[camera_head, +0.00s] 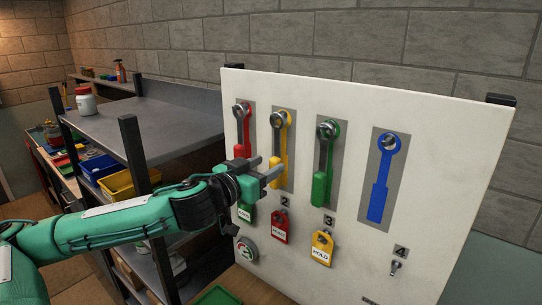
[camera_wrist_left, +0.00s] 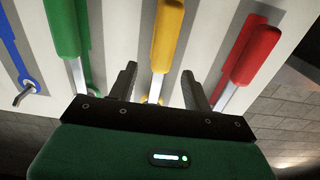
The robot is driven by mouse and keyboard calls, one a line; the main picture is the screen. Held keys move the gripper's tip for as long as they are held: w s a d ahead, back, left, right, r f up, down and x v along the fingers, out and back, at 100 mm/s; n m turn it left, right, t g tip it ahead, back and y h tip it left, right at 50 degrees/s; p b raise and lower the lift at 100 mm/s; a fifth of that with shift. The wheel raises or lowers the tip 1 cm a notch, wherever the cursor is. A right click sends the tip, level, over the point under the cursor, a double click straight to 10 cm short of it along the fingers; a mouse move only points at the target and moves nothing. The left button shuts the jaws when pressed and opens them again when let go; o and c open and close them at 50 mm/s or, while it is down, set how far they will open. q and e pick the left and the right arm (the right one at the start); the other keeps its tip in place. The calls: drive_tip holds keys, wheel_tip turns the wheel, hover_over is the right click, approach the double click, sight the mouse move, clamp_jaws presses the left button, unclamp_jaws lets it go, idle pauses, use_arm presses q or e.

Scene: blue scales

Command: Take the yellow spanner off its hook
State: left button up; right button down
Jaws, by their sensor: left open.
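The yellow spanner (camera_head: 281,150) hangs by its ring end on a hook on the white board, second from the left, between the red spanner (camera_head: 243,130) and the green spanner (camera_head: 323,170). In the left wrist view, the yellow spanner (camera_wrist_left: 166,38) lies in line with the gap between the two fingers (camera_wrist_left: 159,72). I cannot tell whether either finger touches it. The gripper hides part of the red spanner's lower end. My right gripper is not in view.
The blue spanner (camera_head: 381,182) hangs at the right. A red tag (camera_head: 280,228) and a yellow tag (camera_head: 321,247) hang below on the white board (camera_head: 445,160). A grey shelf (camera_head: 150,125) with a white jar (camera_head: 86,101) stands at the left.

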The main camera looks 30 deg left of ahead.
sight(276, 155)
use_arm(q)
drive_tip(key=shift+w+r+p, duration=0.2)
drive_tip(key=shift+w+p, duration=0.3)
drive_tip(key=shift+w, duration=0.35)
drive_tip(key=shift+w+d+f, duration=0.1)
drive_tip(key=shift+w+f, duration=0.1)
drive_tip(key=shift+w, duration=0.35)
clamp_jaws()
drive_tip(key=shift+r+p, duration=0.65)
drive_tip(key=shift+p, duration=0.05)
